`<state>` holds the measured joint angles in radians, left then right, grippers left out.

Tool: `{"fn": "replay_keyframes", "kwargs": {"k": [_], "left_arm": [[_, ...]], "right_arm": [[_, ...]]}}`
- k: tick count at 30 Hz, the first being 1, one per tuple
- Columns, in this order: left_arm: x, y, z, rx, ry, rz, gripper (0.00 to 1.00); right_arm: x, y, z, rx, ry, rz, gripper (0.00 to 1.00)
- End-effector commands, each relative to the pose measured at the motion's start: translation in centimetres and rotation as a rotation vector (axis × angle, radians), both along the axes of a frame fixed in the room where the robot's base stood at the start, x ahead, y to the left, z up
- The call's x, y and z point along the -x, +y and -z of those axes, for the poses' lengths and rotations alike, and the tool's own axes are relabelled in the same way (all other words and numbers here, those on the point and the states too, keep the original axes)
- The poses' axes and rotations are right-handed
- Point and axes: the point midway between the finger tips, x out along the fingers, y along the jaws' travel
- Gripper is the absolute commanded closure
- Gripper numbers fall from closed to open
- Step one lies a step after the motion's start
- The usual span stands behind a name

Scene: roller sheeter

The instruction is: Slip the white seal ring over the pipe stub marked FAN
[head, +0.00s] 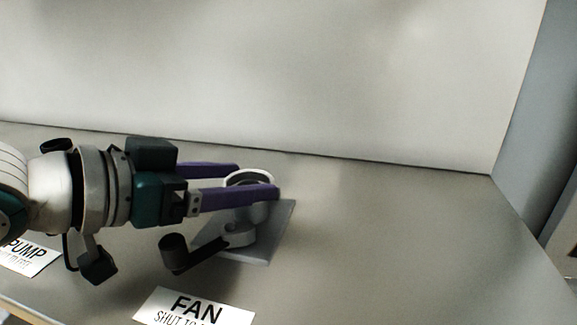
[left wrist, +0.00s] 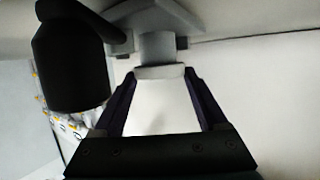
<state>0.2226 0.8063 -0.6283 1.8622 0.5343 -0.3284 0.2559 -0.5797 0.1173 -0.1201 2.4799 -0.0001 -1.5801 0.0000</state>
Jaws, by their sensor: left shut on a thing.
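The white seal ring (head: 248,171) is between the purple fingers of my left gripper (head: 258,180), which is shut on it. The ring also shows between the fingertips in the left wrist view (left wrist: 160,72). The grey pipe stub (head: 258,212) stands upright on a square grey plate (head: 283,225), behind the FAN label (head: 195,308). The ring is at the stub's top end and lined up with it; the stub shows in the left wrist view too (left wrist: 157,46). I cannot tell whether the ring is around the stub or just above it. My right gripper is not in view.
A lever with a dark knob (head: 175,253) sticks out on the near left side of the stub, close below my left gripper. A PUMP label (head: 32,257) lies at the left. A pale wall (head: 300,80) stands behind. The tabletop to the right (head: 400,240) is clear.

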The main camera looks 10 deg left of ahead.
Motion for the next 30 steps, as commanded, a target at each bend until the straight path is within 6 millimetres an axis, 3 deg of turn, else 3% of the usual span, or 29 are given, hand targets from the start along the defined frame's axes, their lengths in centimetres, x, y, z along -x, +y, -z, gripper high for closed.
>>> {"fn": "replay_keyframes", "kwargs": {"k": [11,12,18,30], "left_arm": [[0.02,-0.01,0.43,0.0,0.0,0.001,0.78],[0.02,-0.01,0.43,0.0,0.0,0.0,0.23],[0.01,-0.01,0.42,0.0,0.0,0.0,0.0],[0.95,0.63,0.04,-0.001,0.003,0.0,0.0]], "right_arm": [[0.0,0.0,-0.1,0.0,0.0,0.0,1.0],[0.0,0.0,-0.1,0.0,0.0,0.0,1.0],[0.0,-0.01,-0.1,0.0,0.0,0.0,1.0],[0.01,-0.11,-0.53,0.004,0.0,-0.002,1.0]]}}
